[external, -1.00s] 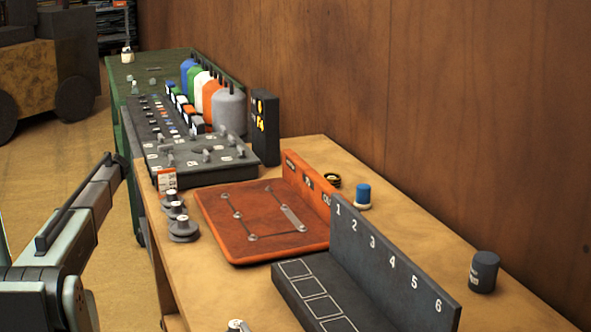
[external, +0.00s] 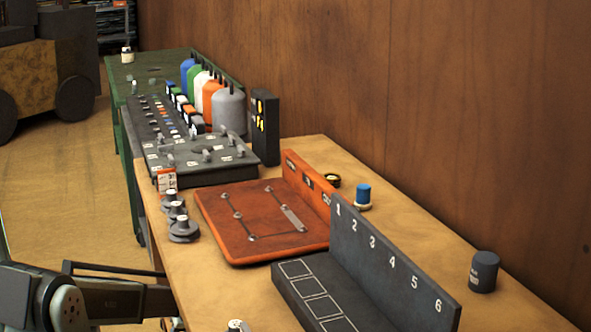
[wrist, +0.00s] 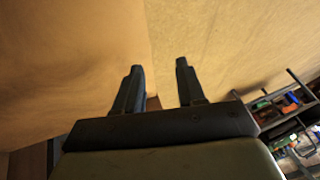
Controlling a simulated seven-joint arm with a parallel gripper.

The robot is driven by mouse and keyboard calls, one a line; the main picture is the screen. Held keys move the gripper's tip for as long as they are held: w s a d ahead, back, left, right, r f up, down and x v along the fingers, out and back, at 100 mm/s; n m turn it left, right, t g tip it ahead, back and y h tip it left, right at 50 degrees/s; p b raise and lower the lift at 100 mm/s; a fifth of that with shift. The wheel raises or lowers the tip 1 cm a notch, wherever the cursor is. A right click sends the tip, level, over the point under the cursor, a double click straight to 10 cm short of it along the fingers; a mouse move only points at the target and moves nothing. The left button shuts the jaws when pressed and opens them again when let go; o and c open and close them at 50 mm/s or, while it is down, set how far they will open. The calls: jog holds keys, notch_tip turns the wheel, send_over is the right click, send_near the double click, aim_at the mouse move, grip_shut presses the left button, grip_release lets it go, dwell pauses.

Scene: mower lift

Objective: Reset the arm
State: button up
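My gripper (wrist: 159,66) shows in the wrist view with its two dark fingers apart and nothing between them. In the external view my arm (external: 120,298) lies low at the lower left, its link roughly level and reaching to the left edge of the wooden table (external: 420,225). The gripper itself cannot be made out there. In the wrist view the fingers stand against plain tan surfaces, with no object close to the tips.
The table holds an orange-red board (external: 262,235), a dark numbered rack (external: 395,262), grey stacked pieces (external: 183,229), a blue-topped piece (external: 363,194) and a dark cylinder (external: 484,272). A green bench (external: 125,70) stands behind. A metal shelf (wrist: 290,115) shows at the right of the wrist view.

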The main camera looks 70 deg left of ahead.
jog(key=w+d+f+m+h, duration=0.2)
jog(key=d+m, duration=0.7)
jog(key=d, duration=2.8)
jog(key=s+d+r+m+g, duration=0.1)
jog(key=s+d+r+m, duration=0.1)
jog(key=s+d, duration=0.3)
jog(key=s+d+r+m+g+h, duration=0.1)
jog(key=s+d+r+m, duration=0.2)
jog(key=d, duration=0.8)
jog(key=s+d+r+m+g+h, duration=0.1)
jog(key=s+d+r+m, duration=0.1)
jog(key=s+d+m, duration=0.3)
jog(key=s+d, duration=0.1)
jog(key=d, duration=0.3)
jog(key=shift+s+r, duration=0.3)
jog(key=shift+s, duration=0.1)
jog(key=shift+a, duration=0.1)
